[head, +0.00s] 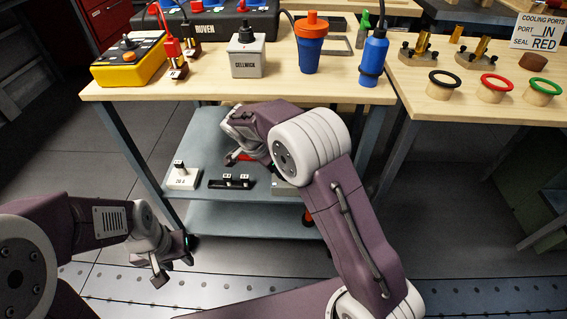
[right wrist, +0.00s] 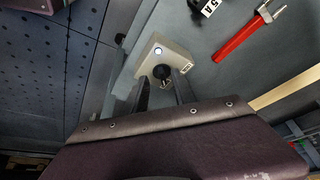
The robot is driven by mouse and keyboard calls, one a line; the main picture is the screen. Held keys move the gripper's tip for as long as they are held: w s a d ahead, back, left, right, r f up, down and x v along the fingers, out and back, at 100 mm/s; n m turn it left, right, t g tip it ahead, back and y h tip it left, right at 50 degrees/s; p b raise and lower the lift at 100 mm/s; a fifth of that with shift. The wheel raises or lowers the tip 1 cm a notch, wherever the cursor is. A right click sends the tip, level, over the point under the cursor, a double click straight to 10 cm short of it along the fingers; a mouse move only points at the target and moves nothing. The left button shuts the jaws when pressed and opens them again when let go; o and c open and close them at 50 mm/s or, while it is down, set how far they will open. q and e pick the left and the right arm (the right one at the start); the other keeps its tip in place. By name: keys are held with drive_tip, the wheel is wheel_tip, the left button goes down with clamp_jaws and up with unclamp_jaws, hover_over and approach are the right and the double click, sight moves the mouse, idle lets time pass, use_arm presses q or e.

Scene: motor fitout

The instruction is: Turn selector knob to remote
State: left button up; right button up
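The selector box is a small beige box (right wrist: 178,58) with a black knob (right wrist: 161,72) and a lit white-blue spot, in the right wrist view. What looks like the same box (head: 284,188) shows in the head view, at the near side of the shelf, partly hidden by my right arm. Its markings are not readable. My right gripper (head: 233,158) is over the shelf. Its two fingers (right wrist: 162,88) are apart and line up with either side of the knob; I cannot tell whether they touch it. My left gripper (head: 174,268) is open and empty, low in front of the shelf.
A red-handled tool (right wrist: 238,40), a white box (head: 183,178) and a black labelled bar (head: 232,182) lie on the blue-grey shelf (head: 205,133).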

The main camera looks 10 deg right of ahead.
drive_tip(key=s+a+p, duration=0.2)
drive_tip(key=s+a, duration=0.2)
drive_tip(key=a, duration=0.4)
drive_tip(key=shift+s+f, duration=0.15)
drive_tip(key=shift+s, duration=0.1)
drive_tip(key=s+d+r+n+g+y, duration=0.1)
drive_tip(key=s+d+n+y, duration=0.3)
drive_tip(key=s+d+n, duration=0.95)
drive_tip(key=s+r+p, duration=0.2)
drive_tip(key=r+p, duration=1.6)
drive_tip(key=s+d+r+m+p, duration=0.1)
drive_tip(key=s+r+p, duration=0.1)
drive_tip(key=r+p, duration=1.6)
drive_tip(key=shift+d+r, duration=0.2)
drive_tip(key=shift+f+m, duration=0.1)
drive_tip(key=shift+m, duration=0.15)
